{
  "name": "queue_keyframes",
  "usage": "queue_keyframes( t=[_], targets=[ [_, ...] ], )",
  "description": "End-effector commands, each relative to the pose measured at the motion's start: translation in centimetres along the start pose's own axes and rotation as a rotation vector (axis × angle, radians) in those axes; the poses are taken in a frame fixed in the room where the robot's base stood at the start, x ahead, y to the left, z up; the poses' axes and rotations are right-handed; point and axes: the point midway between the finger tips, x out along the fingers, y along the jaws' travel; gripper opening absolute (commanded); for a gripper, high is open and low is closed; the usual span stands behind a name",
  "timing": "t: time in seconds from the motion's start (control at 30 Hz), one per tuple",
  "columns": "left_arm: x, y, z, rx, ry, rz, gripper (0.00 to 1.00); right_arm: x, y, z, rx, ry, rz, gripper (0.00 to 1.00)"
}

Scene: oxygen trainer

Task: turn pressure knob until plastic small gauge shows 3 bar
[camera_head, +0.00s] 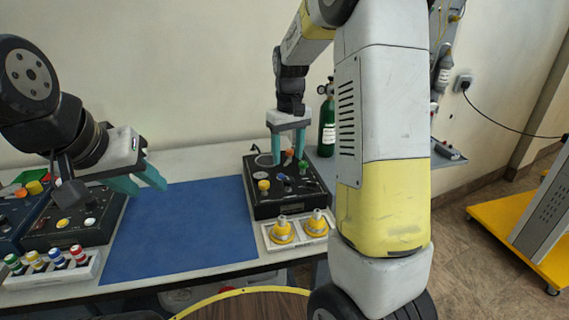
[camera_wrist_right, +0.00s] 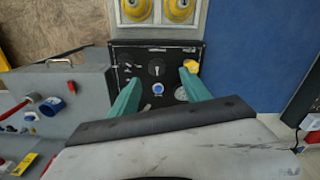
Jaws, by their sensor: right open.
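A black control box (camera_head: 290,205) stands on the table right of the blue mat. Its top carries a black knob with a white mark (camera_wrist_right: 156,70), a blue knob (camera_wrist_right: 158,88), a yellow knob (camera_head: 264,185) and a round pale gauge (camera_wrist_right: 181,93). I cannot tell which is the pressure knob, and the gauge reading is too small to read. My right gripper (camera_head: 288,152) is open and points down above the box. In the right wrist view its fingers (camera_wrist_right: 160,80) lie either side of the black and blue knobs, holding nothing. My left gripper (camera_head: 146,182) is open and empty above the mat's left side.
A tray with two yellow cone-shaped fittings (camera_head: 269,244) sits in front of the box. A green cylinder (camera_head: 327,128) stands behind it. More control boxes (camera_head: 90,222) and a tray of coloured connectors (camera_head: 90,271) are at the left. The blue mat (camera_head: 190,235) is clear.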

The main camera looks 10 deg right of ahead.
Motion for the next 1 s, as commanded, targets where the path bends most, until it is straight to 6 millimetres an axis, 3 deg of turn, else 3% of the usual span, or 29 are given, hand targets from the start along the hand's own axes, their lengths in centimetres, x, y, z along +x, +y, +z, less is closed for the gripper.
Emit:
queue_keyframes(
  t=[0.27,0.6,1.0],
  targets=[
    [0.0,0.0,0.0,0.0,0.0,0.0,0.36,2.6,0.3,-0.7,-0.013,-0.027,0.011,0.55],
    [0.0,0.0,0.0,0.0,0.0,0.0,0.36,7.8,0.3,-0.5,-0.011,-0.026,0.01,0.55],
    [0.0,0.0,0.0,0.0,0.0,0.0,0.36,8.8,0.4,-0.5,-0.011,-0.022,0.011,0.55]
  ],
)
